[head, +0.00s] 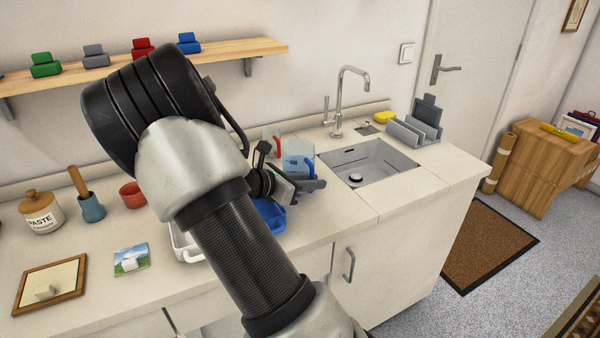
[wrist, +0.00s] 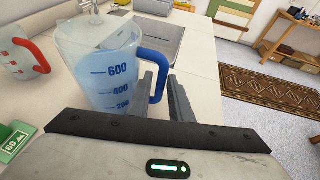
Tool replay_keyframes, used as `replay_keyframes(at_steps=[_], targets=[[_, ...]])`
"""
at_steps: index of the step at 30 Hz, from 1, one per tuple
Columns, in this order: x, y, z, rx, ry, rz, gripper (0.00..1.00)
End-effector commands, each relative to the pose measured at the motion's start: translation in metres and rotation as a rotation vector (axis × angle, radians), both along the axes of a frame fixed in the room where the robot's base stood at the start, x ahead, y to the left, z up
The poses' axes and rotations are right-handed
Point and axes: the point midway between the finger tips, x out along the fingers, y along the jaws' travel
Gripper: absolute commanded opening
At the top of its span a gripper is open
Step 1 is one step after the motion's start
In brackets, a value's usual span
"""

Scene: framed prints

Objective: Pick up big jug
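The handle appears between the fingers. I cannot tell whether they touch it.
A smaller jug with a red handle (wrist: 25,52) stands left of the big jug. A green block marked 60 (wrist: 14,140) lies nearby. The sink (head: 370,165) is just to the right. A blue tray (head: 270,214) and a white tray (head: 186,250) lie in front, partly behind my arm.

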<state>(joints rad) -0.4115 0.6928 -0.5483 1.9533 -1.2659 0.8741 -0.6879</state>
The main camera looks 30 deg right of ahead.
Motion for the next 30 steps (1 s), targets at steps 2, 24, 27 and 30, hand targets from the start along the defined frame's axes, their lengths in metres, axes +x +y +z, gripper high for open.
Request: replay_keyframes(at_steps=[2,24,27,30], targets=[[0.0,0.0003,0.0,0.0,0.0,0.0,0.06],[-0.0001,0.0008,-0.0001,0.0,0.0,0.0,0.0],[-0.0001,0.0008,-0.0001,0.0,0.0,0.0,0.0],[-0.0001,0.0008,-0.0001,0.0,0.0,0.0,0.0]])
